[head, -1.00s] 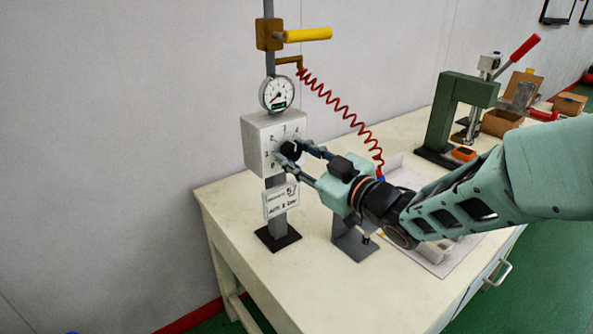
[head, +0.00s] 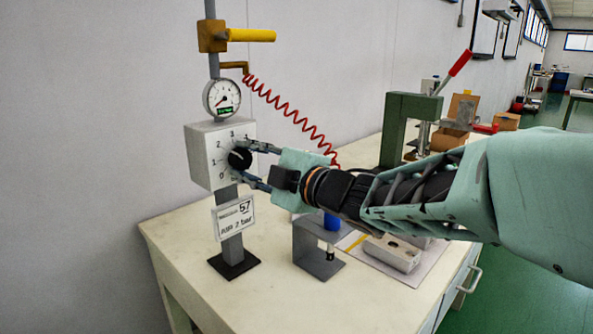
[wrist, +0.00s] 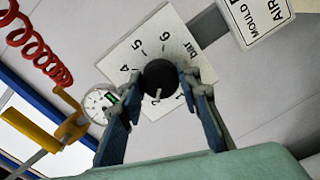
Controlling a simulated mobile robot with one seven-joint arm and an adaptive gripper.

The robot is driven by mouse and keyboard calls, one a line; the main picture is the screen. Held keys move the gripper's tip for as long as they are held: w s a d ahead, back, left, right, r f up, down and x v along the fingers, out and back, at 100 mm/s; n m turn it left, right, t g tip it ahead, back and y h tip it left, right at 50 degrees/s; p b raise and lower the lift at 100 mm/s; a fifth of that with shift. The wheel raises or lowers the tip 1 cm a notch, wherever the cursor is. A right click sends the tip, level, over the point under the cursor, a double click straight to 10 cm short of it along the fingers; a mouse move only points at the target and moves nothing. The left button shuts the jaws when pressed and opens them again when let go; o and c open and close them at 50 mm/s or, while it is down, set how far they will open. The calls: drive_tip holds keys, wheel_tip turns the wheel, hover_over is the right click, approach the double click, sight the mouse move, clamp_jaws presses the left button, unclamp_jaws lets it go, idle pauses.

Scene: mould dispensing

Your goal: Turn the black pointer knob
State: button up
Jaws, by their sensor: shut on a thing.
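The black pointer knob (head: 239,159) sits on the front of a pale box (head: 205,157) with a numbered dial, mounted on a grey post. My gripper (head: 246,163) is shut on the knob, one finger on either side of it. In the wrist view the knob (wrist: 159,78) lies between the two fingertips (wrist: 162,92). Its light pointer mark faces down toward the gripper in that view. The numbers 4, 5, 6 and "bar" show around it; the lower ones are partly hidden by the fingers.
A round gauge (head: 222,98) sits above the box, with a yellow handle (head: 250,35) and a coiled red hose (head: 290,112) higher up. A sign (head: 233,217) hangs below. A grey stand (head: 319,250) and a green press (head: 405,125) are on the table.

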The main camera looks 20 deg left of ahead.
drive_tip(key=shift+n+b, duration=0.3)
drive_tip(key=shift+n, duration=0.1)
drive_tip(key=o, duration=1.2)
drive_tip(key=shift+c, duration=0.2)
